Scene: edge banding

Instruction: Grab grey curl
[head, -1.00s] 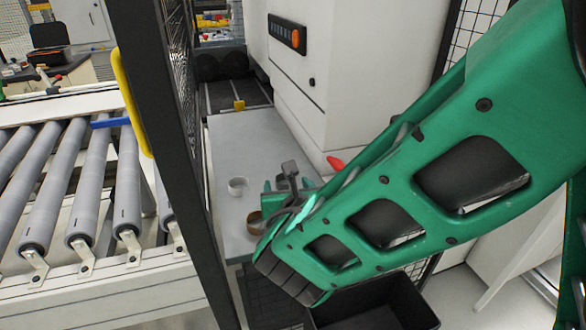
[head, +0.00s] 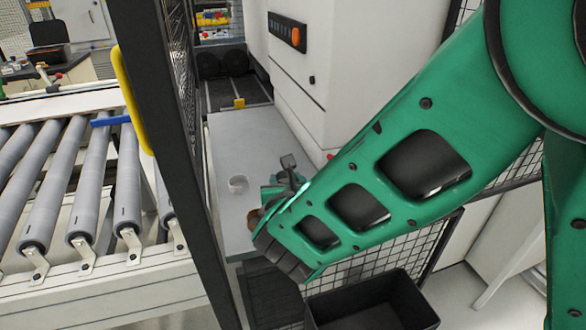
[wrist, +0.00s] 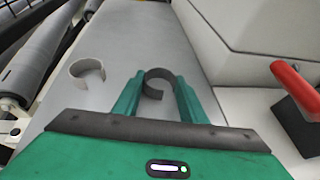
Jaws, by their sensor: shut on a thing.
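The grey curl (wrist: 158,76), a dark open ring of strip, shows in the wrist view between the two green fingers of my gripper (wrist: 157,84). The fingers are shut on it, one on each side, over the grey table (wrist: 113,38). I cannot tell whether it still touches the tabletop. In the head view my gripper (head: 270,192) is low over the table, largely hidden by my arm, and the grey curl cannot be made out there.
A white curl (wrist: 87,72) stands to the left on the table; it also shows in the head view (head: 238,185). A brown curl (head: 254,216) is partly hidden by my arm. A white machine (head: 300,85), a red handle (wrist: 296,85), a mesh fence and a black bin (head: 375,305) are close by.

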